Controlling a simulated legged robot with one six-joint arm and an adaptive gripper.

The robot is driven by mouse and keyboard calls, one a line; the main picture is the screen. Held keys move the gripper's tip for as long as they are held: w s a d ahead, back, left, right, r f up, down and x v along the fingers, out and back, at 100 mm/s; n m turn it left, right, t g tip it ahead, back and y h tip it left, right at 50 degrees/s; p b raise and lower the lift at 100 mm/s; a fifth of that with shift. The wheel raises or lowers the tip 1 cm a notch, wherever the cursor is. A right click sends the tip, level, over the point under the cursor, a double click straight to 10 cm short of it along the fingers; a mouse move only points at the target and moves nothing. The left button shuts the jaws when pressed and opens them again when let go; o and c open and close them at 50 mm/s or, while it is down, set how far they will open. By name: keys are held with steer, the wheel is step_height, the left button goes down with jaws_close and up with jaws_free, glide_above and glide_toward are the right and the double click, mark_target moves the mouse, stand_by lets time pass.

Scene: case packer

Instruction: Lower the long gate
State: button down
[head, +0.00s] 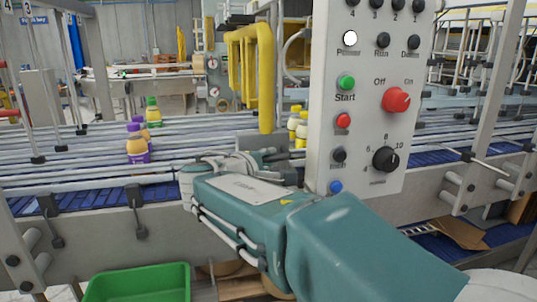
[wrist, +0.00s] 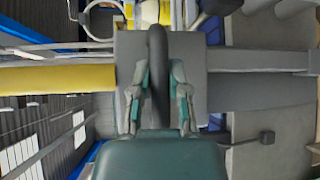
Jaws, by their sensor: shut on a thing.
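My gripper (wrist: 163,92) shows in the wrist view with its two fingers on either side of a dark upright handle (wrist: 157,45). It is shut on this handle. The handle stands in front of a flat grey plate (wrist: 195,75), which looks like part of the long gate. In the head view a grey plate (head: 262,142) stands at the conveyor beyond my wrist, at the foot of a yellow post. My teal arm and wrist hide the fingertips and the handle there. How high the gate stands cannot be told.
A grey control panel (head: 365,100) with knobs and buttons stands close to the right of my wrist. Purple-and-yellow bottles (head: 137,145) stand on the conveyor at left, with yellow bottles (head: 300,130) behind my wrist. A green bin (head: 137,283) sits below.

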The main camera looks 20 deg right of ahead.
step_height(320, 180, down, 19)
steer(key=shift+r, duration=0.2)
steer(key=shift+s+d+f, duration=0.1)
steer(key=c, duration=0.6)
jaws_free()
steer(key=v, duration=1.2)
